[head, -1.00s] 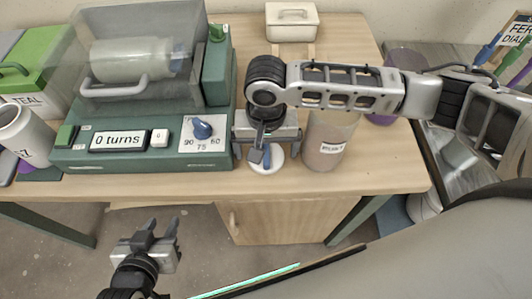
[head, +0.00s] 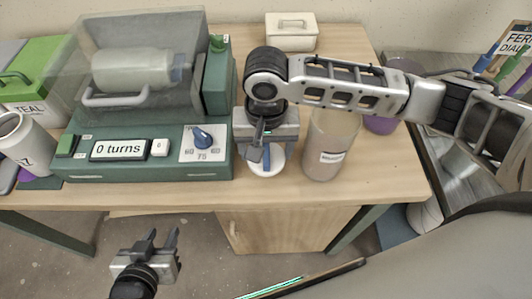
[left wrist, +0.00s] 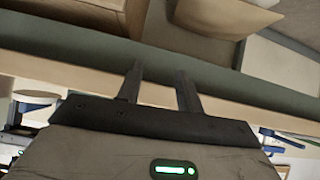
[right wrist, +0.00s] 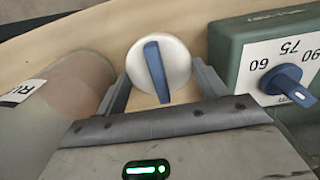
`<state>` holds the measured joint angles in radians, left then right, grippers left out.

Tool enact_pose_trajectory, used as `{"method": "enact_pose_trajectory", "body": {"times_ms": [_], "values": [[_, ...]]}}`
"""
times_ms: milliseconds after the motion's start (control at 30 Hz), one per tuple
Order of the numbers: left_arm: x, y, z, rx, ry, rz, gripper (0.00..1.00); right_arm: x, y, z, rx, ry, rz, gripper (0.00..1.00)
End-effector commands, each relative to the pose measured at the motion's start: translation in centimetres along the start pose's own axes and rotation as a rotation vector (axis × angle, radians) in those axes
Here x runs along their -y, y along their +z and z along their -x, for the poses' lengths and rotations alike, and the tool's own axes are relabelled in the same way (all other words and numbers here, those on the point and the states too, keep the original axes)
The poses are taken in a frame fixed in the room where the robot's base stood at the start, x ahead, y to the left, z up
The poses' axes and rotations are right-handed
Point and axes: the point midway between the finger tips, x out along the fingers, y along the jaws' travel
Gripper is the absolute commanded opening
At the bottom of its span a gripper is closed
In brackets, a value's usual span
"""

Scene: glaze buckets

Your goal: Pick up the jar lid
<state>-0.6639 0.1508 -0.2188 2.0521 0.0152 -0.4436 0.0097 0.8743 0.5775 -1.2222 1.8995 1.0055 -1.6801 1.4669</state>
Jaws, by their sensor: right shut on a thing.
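The jar lid is a white disc with a blue bar handle. In the head view the jar lid (head: 267,164) shows partly below my right gripper (head: 265,146), which hides most of it. In the right wrist view the lid (right wrist: 176,64) lies between the fingers of my right gripper (right wrist: 160,88), which is shut on it. I cannot tell whether the lid is clear of the wooden table (head: 385,175). My left gripper (head: 158,238) is open and empty, low in front of the table. Its parted fingers also show in the left wrist view (left wrist: 160,85).
A labelled jar (head: 326,150) stands close right of my right gripper. A green machine (head: 110,165) with a dial (head: 203,138) and a counter stands close left. A lidded cream box (head: 291,38) stands at the back, and a purple container (head: 380,124) is behind the jar.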

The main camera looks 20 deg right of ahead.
Motion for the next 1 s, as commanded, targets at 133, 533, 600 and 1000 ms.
{"method": "enact_pose_trajectory", "body": {"times_ms": [133,533,600,1000], "values": [[0.0,-0.5,0.4,0.0,-0.001,-0.001,0.36,-0.4,2.8,3.3,0.002,-0.004,0.008,0.48],[0.2,-0.7,0.8,0.006,-0.008,-0.004,0.36,-2.0,11.2,8.6,0.003,-0.002,0.007,0.48],[0.3,-0.6,0.9,0.01,-0.009,-0.003,0.36,-2.2,12.1,9.1,0.003,-0.001,0.006,0.48],[0.3,-3.1,2.4,0.005,-0.014,0.001,0.36,-2.5,13.7,11.5,0.003,0.001,0.002,0.48]]}}
